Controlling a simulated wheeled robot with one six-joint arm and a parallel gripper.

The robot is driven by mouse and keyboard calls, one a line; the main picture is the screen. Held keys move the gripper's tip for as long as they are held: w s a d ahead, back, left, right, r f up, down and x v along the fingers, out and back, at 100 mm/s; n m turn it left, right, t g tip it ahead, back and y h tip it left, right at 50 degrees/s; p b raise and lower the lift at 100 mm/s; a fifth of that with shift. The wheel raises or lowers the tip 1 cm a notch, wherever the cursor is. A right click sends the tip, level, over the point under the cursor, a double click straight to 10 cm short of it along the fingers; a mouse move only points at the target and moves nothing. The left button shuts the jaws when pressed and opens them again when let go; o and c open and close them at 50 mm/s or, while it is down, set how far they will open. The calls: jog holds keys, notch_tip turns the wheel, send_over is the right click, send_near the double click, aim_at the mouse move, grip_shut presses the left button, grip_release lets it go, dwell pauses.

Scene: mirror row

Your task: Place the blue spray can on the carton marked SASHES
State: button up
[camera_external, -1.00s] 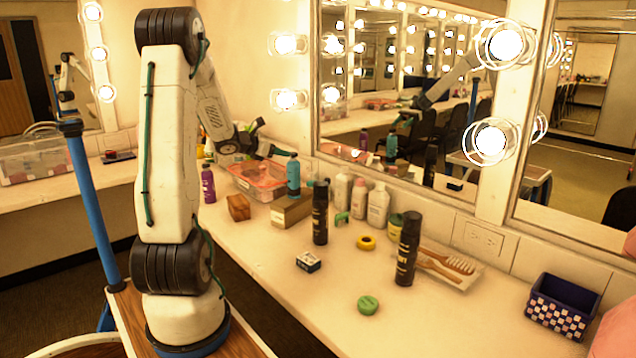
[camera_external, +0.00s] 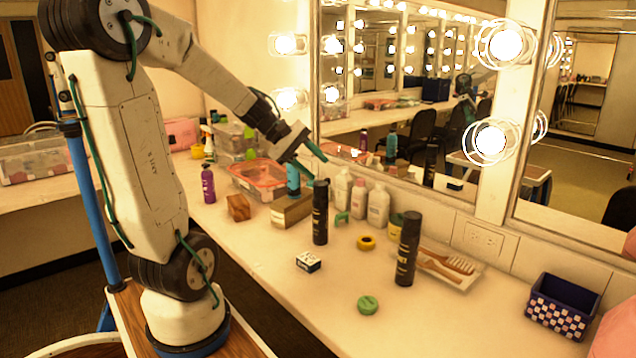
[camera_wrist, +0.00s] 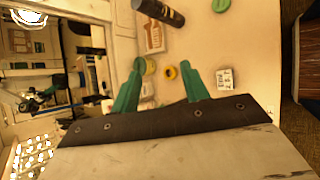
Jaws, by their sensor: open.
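The blue spray can (camera_external: 293,182) is upright at the back of the counter, at a small brown carton (camera_external: 288,213); I cannot tell whether it stands on it or behind it. No SASHES marking is legible on that carton. My gripper (camera_external: 310,162) is open, with its green fingers just above and in front of the can in the external view, partly covering its top. In the wrist view, the gripper (camera_wrist: 160,85) has its fingers spread, with nothing held between them. The blue can does not show clearly there.
Black cans (camera_external: 320,212) (camera_external: 408,248), white bottles (camera_external: 378,205), a yellow tape roll (camera_external: 366,242) and a small black-and-white box (camera_external: 308,262) stand nearby. A purple bottle (camera_external: 208,185) and a clear bin (camera_external: 258,178) are left. The mirror (camera_external: 400,100) is close behind. The front counter is mostly clear.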

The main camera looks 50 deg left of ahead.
jog(key=s+d+m+g+y, duration=0.2)
jog(key=s+d+m+g, duration=0.2)
jog(key=s+d+m, duration=0.45)
jog(key=s+a+f+m+y, duration=0.1)
jog(key=s+m+y, duration=0.1)
jog(key=s+m, duration=0.2)
jog(key=s+a+f+m+g+y, duration=0.1)
jog(key=s+m, duration=0.3)
jog(key=s, duration=0.4)
jog(key=shift+a+m+y, duration=0.35)
jog(key=shift+a+y, duration=0.35)
jog(key=shift+y, duration=0.1)
